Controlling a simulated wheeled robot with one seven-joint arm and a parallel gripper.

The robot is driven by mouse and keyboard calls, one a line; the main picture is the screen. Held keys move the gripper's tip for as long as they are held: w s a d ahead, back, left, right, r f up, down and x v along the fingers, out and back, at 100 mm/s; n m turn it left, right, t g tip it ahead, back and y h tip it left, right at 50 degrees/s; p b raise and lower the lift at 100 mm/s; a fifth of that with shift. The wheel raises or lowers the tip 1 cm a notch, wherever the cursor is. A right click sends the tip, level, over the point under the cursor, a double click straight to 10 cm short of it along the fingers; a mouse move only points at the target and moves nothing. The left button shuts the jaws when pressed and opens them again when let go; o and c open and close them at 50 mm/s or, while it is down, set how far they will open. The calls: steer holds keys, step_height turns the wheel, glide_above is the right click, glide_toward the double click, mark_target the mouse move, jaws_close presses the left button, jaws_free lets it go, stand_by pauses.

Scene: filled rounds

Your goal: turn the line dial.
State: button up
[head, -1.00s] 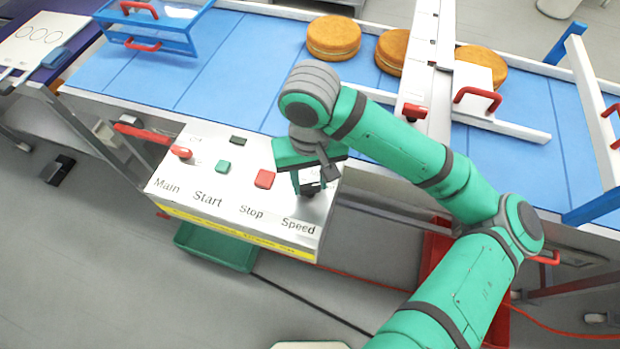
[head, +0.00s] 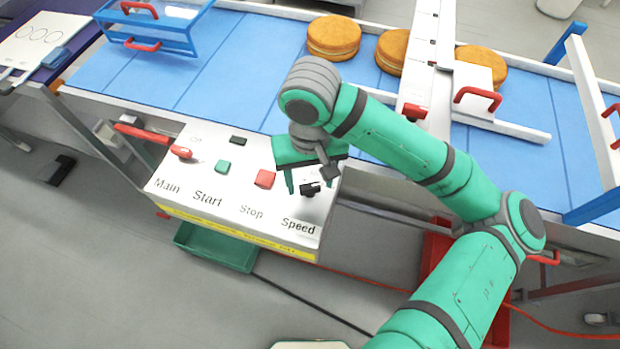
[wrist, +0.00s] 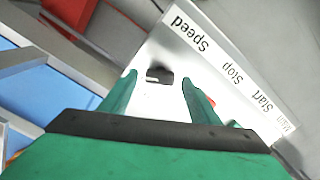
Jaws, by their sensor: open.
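The line dial is a small black knob (head: 309,189) above the word Speed on the white control panel (head: 225,190). It also shows in the wrist view as a black knob (wrist: 160,75) with a pale mark on one side. My gripper (head: 304,188) is open over the Speed end of the panel. In the wrist view its two green fingers (wrist: 156,88) stand apart, one on each side of the knob, with gaps between. I cannot tell how far the fingertips are above the panel.
A red lever (head: 152,139) stands at the panel's Main end. A green button (head: 222,167) and a red button (head: 265,179) sit between it and the dial. The blue conveyor (head: 230,65) behind carries round filled cakes (head: 334,37).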

mark_target(310, 186)
step_height(310, 186, up, 10)
steer(key=shift+r, duration=0.15)
stand_by(0.3)
stand_by(0.5)
